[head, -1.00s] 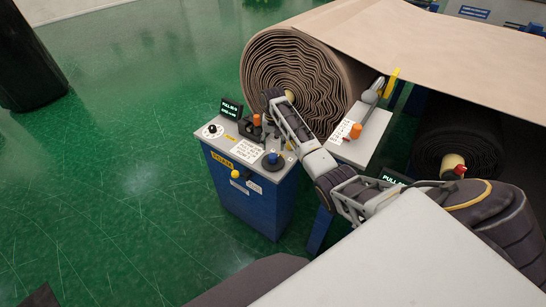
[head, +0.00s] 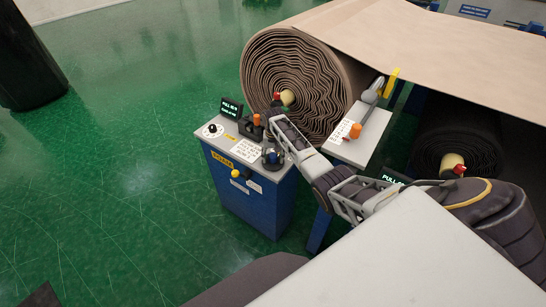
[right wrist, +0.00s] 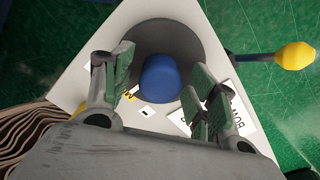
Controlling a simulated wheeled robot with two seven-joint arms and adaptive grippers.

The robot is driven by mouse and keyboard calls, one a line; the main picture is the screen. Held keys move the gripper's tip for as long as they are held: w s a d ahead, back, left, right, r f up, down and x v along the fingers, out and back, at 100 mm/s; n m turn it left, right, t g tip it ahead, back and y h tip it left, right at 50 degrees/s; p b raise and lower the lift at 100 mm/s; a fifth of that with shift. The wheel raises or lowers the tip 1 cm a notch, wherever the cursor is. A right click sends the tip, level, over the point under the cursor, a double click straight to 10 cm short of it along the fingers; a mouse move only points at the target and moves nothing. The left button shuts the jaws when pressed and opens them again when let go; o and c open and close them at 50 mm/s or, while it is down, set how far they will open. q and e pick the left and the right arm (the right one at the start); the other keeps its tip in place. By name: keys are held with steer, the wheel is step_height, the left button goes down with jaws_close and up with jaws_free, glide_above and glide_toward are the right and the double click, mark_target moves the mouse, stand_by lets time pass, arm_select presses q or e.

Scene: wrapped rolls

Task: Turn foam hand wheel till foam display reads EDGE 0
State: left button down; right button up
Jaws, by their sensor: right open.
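The left console (head: 250,190) is a blue cabinet with a grey top. A small black display (head: 231,108) stands at its back left; its green text starts with PULL, and the second line is too small to read. A dark round wheel with a blue centre knob (head: 273,157) sits on the top's front right. In the right wrist view, the blue knob (right wrist: 160,78) stands on the dark disc (right wrist: 187,38). My right gripper (right wrist: 161,85) is open, its fingers on either side of the knob with gaps visible. It partly covers the wheel in the head view. My left gripper is not seen.
A black dial (head: 213,128), an orange-topped lever (head: 257,120) and a white text card (head: 247,149) share the console top. A yellow knob (head: 235,174) sticks out in front. Behind stands a large brown roll (head: 300,75); a second console (head: 360,138) is right. Green floor lies open left.

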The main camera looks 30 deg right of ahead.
steer(key=c, duration=1)
steer(key=shift+c, duration=0.2)
steer(key=shift+r+n+p, duration=0.1)
steer(key=shift+n+p, duration=0.2)
steer(key=shift+n, duration=0.2)
steer(key=shift+n+p, duration=0.45)
steer(key=shift+n, duration=0.75)
steer(key=n, duration=0.5)
steer(key=shift+n, duration=0.3)
